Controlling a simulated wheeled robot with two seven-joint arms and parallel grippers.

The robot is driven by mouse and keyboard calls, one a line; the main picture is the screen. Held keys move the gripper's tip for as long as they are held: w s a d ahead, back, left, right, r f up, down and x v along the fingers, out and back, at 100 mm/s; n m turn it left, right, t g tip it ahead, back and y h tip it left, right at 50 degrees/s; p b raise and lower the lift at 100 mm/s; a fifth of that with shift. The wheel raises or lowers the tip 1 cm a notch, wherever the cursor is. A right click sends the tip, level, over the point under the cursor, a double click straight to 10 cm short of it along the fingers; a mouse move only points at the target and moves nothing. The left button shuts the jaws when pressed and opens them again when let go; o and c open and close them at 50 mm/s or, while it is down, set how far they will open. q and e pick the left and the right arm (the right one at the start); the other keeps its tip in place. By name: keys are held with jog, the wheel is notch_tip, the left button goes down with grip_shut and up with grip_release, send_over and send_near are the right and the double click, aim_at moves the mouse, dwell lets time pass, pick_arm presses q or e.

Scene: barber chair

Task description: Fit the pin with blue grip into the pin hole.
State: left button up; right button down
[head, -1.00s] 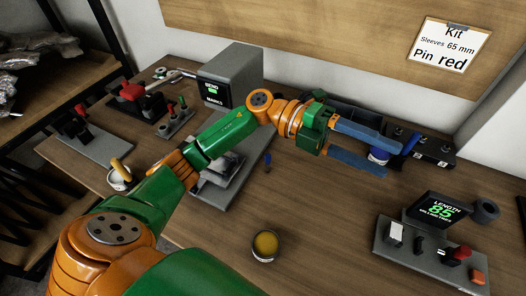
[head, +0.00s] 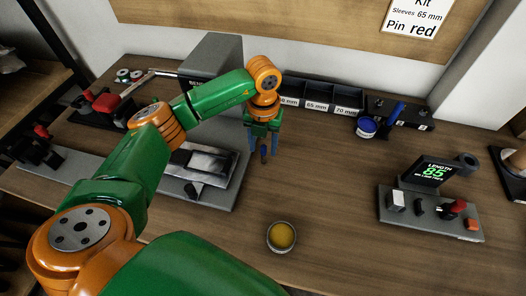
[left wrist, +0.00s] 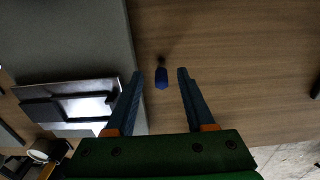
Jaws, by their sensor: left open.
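The pin with blue grip (head: 264,151) is at the wooden table, just right of the grey fixture. In the left wrist view its blue grip (left wrist: 161,79) lies between the two fingers, with a gap on each side; its dark end points away from the gripper's palm. My left gripper (head: 263,156) points down above it, with its blue fingers on either side. It is open and holds nothing in the left wrist view (left wrist: 160,75). Which opening is the pin hole I cannot tell. My right gripper is not in view.
The grey fixture (head: 225,200) with a metal plate stands left of the gripper. Labelled bins (head: 318,105) and a blue tin (head: 366,127) are behind. A yellow-filled tin (head: 281,237) is in front; a length gauge (head: 432,215) is right. Table between them is clear.

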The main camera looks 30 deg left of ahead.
pick_arm(q)
grip_shut()
